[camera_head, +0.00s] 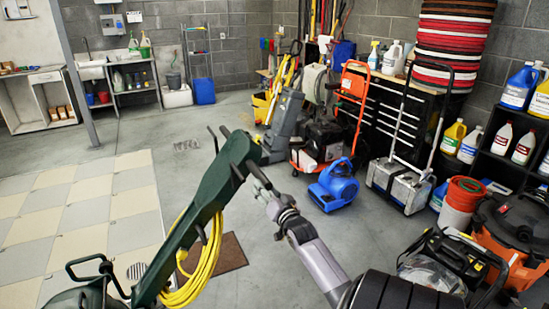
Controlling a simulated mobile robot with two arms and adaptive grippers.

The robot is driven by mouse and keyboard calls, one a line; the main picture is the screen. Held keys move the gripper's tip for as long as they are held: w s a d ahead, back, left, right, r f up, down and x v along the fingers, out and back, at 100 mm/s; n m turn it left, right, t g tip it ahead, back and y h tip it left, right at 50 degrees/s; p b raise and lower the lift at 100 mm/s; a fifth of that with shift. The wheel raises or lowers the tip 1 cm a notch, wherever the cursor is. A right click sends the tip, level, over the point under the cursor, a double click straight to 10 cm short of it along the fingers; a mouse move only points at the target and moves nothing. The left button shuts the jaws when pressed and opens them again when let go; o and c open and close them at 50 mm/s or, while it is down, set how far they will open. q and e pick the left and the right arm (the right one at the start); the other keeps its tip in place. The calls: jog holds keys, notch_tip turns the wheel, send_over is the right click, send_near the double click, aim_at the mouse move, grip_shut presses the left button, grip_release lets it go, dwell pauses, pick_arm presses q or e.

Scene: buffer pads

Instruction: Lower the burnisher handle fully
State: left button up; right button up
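The burnisher is a dark green floor machine, with its body (85,297) at the lower left edge of the head view. Its long green handle (205,205) slants up and to the right, with dark grips and levers near the top end. A yellow cord (205,262) hangs coiled on the handle. My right gripper (260,184) reaches in from the lower right and its fingers are at the right side of the handle's top end. The fingers overlap the dark grip parts, so I cannot tell whether they are closed on one. My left gripper is not in view.
A brown mat (222,254) lies on the floor behind the handle. A blue blower (335,187), an orange vacuum (512,238) and a black shelf with bottles (502,172) stand on the right. The tiled floor (85,215) on the left is clear.

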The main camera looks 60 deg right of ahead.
jog(key=v, duration=0.6)
jog(key=shift+s, duration=0.25)
jog(key=s+a+f+n+g+y, duration=0.2)
jog(key=a+f, duration=0.4)
jog(key=f, duration=0.7)
jog(key=s+a+f+n+g+y, duration=0.25)
jog(key=a+f, duration=0.35)
jog(key=f, duration=0.6)
jog(key=s+a+f+n+g+y, duration=0.1)
jog(key=s+a+f+n+g, duration=0.15)
jog(key=a+f, duration=0.7)
jog(key=s+a+f+n+g+y, duration=0.1)
jog(key=s+a+f+n+g, duration=0.1)
jog(key=s+a+f, duration=0.3)
jog(key=s+a+f+n+g+y, duration=0.1)
jog(key=s+a+f+n+g, duration=0.2)
jog(key=s, duration=1.1)
jog(key=s+a+f+n+g+y, duration=0.1)
jog(key=s+a+f+n+g, duration=0.1)
jog(key=s+a+f, duration=0.7)
notch_tip(320, 180, down, 5)
jog(key=shift+s+f+n+y, duration=0.1)
jog(key=shift+s+n+y, duration=0.2)
jog(key=shift+s+y, duration=0.1)
